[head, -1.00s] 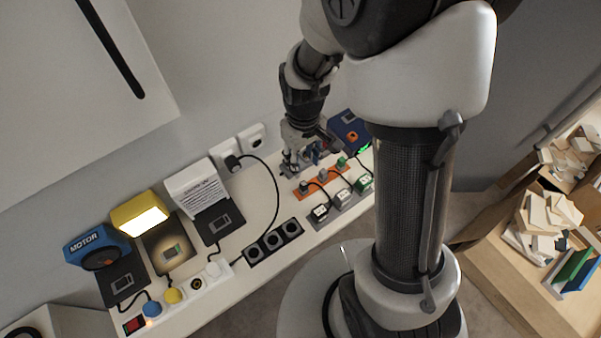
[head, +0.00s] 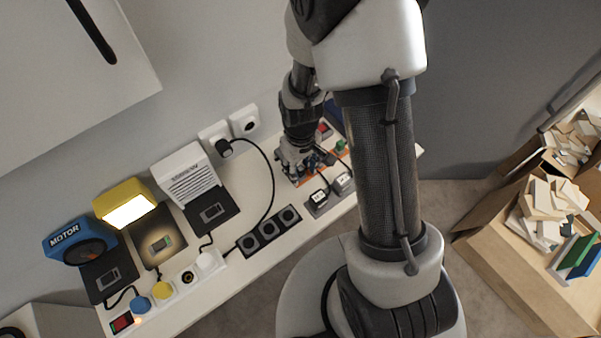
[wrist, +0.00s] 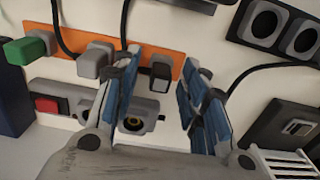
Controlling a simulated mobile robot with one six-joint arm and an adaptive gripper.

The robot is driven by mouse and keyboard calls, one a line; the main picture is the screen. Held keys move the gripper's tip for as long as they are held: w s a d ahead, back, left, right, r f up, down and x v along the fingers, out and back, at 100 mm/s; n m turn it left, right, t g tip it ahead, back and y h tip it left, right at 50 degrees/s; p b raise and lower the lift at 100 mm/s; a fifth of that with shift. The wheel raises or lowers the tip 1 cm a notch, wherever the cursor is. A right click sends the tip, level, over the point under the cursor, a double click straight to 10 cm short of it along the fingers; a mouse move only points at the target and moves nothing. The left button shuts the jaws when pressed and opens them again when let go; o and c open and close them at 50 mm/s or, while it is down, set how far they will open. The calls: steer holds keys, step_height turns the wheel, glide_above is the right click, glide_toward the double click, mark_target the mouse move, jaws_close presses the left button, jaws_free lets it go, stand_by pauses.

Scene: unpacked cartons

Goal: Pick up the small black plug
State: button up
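A small black plug (wrist: 161,72) stands on an orange strip (wrist: 180,62) in the wrist view, near the strip's right end. My gripper (wrist: 164,64) is open, with one blue-padded finger on each side of the plug in the picture. I cannot tell whether either finger touches it. A grey plug (wrist: 94,60) and a green plug (wrist: 30,47) stand farther left on the same strip. In the head view my gripper (head: 293,166) is over the strip's left part and hides the small black plug there.
A black socket strip (head: 268,230) lies left of the orange strip, and adapters (head: 318,198) stand in front of it. A black plug (head: 223,147) with a cord sits in a wall socket.

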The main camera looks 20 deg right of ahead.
mark_target(300, 169)
steer(key=shift+c, duration=0.6)
steer(key=c, duration=0.8)
steer(key=shift+r, duration=0.1)
step_height(300, 169, up, 20)
steer(key=p, duration=0.7)
steer(key=shift+a, duration=0.1)
